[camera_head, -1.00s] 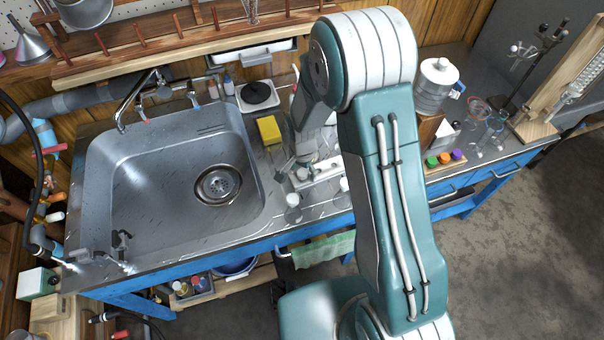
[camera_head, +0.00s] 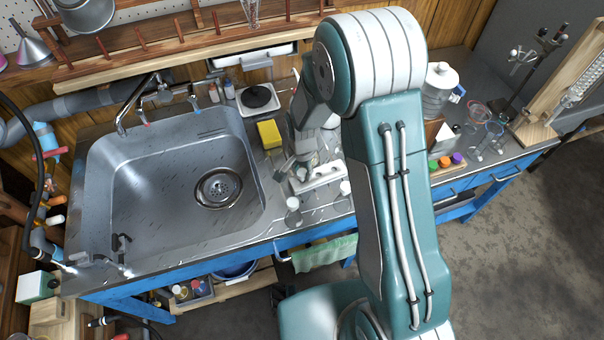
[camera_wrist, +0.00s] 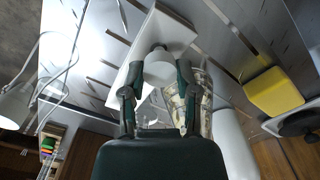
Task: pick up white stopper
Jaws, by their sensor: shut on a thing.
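The white stopper (camera_wrist: 159,66) shows between the fingertips of my gripper (camera_wrist: 157,88) in the wrist view, and the fingers are shut on it from both sides. A pale flat-topped block (camera_wrist: 170,32) lies just beyond it; I cannot tell whether the stopper touches that block. In the head view my gripper (camera_head: 299,172) is over the counter strip right of the sink, by the white block (camera_head: 318,178). The stopper cannot be made out there.
A yellow sponge (camera_head: 268,134) and a dark round plate (camera_head: 258,97) lie behind my gripper. Small glass flasks (camera_head: 293,211) stand close in front. The sink (camera_head: 170,175) is open to the left. Glassware (camera_head: 490,135) stands at the right.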

